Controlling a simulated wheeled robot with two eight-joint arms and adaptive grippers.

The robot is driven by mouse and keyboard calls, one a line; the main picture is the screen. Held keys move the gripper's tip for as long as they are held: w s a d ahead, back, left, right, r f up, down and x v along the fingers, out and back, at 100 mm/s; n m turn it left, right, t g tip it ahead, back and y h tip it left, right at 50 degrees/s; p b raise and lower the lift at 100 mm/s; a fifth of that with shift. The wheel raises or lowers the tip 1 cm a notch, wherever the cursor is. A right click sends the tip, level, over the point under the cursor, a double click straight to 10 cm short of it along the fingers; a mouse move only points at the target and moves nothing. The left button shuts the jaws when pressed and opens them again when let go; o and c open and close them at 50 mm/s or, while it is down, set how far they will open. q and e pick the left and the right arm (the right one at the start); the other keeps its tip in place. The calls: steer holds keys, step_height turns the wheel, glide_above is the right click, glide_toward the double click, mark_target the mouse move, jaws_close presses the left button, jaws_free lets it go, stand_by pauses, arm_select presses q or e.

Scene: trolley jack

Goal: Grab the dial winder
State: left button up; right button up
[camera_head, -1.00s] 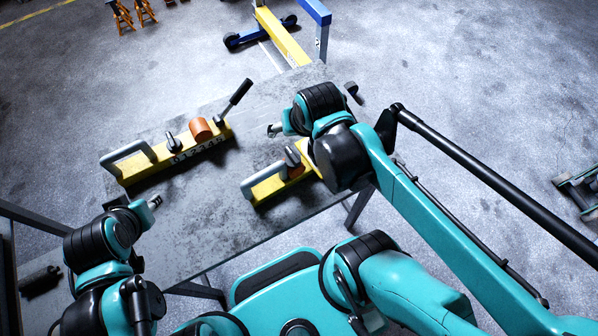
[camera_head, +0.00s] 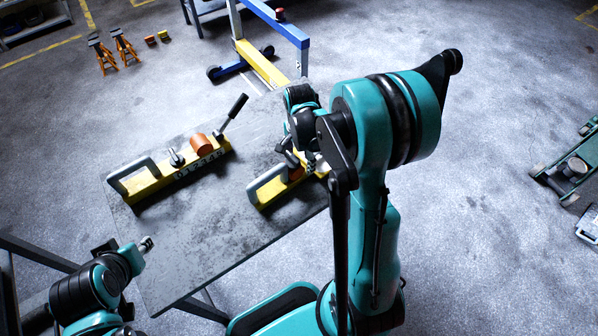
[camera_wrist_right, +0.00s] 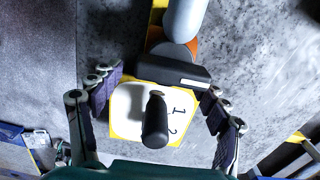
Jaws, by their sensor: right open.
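In the right wrist view a black, upright-looking knob, which I take for the dial winder (camera_wrist_right: 155,125), stands in front of a white dial face (camera_wrist_right: 128,105) with the numbers 1 and 2 on a yellow plate. My right gripper (camera_wrist_right: 160,88) is open, with one finger on each side of the dial and apart from the knob. In the head view the winder is hidden behind my right arm, at the right end of the nearer yellow device (camera_head: 268,190). My left gripper (camera_head: 147,243) is over the table's left front edge; its jaw state is unclear.
The dark table (camera_head: 215,235) also bears a longer yellow device (camera_head: 150,184) with a grey handle, orange cylinder (camera_head: 200,144) and raised black lever (camera_head: 236,107). A blue and yellow hoist frame (camera_head: 262,65) stands beyond the table. The table's front left is bare.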

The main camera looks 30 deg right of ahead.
mark_target(299, 170)
steer(key=f+b, duration=0.1)
steer(key=f, duration=0.3)
steer(key=f+b, duration=0.1)
steer(key=f, duration=0.1)
steer(key=shift+w+f+b, duration=0.15)
steer(key=shift+w+b, duration=0.1)
steer(key=shift+b, duration=0.1)
steer(key=c, duration=0.3)
jaws_close()
